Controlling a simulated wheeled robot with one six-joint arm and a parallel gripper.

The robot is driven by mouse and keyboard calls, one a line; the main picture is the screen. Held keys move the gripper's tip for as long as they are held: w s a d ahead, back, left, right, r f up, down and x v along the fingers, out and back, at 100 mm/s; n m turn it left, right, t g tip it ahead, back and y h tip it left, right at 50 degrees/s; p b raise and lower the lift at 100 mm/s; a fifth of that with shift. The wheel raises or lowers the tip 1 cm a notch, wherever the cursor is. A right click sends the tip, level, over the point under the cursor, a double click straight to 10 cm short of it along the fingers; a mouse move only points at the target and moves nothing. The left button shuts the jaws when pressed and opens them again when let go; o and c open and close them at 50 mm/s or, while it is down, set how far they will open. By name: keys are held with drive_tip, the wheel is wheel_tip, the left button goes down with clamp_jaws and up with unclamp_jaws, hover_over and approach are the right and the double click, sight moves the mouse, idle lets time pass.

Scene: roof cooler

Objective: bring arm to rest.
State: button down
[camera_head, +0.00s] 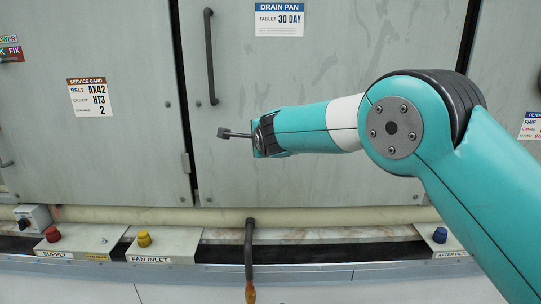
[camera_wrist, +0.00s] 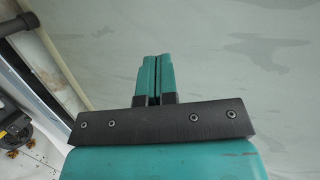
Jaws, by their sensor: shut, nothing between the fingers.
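My arm (camera_head: 310,125) reaches in from the right in the head view, with its wrist end in front of the grey drain pan door (camera_head: 330,80). A thin dark bracket sticks out to the left from the wrist end. My gripper (camera_wrist: 152,58) shows in the wrist view. Its two teal fingers are together with only a thin dark seam between them, and they hold nothing. Behind them is a grey, streaked panel surface. The fingers cannot be made out in the head view.
A dark vertical handle (camera_head: 209,58) is on the door, left of my wrist. Below run a cream pipe (camera_head: 340,214) and a ledge with red (camera_head: 52,234), yellow (camera_head: 143,239) and blue (camera_head: 439,235) knobs. A dark hose (camera_head: 249,250) hangs in front, its end orange-brown.

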drive_tip(key=s+d+n+g, duration=0.4)
drive_tip(key=s+d+n, duration=0.2)
drive_tip(key=s, duration=1)
drive_tip(key=s+d+f+n+g+p, duration=0.1)
drive_tip(key=s+d+n+g, duration=0.4)
drive_tip(key=s, duration=1.1)
drive_tip(key=s+d+n+g, duration=0.5)
drive_tip(key=s+d+n, duration=0.3)
drive_tip(key=s, duration=0.9)
drive_tip(key=n, duration=0.3)
drive_tip(key=shift+d+f, duration=0.2)
drive_tip(key=shift+f, duration=0.15)
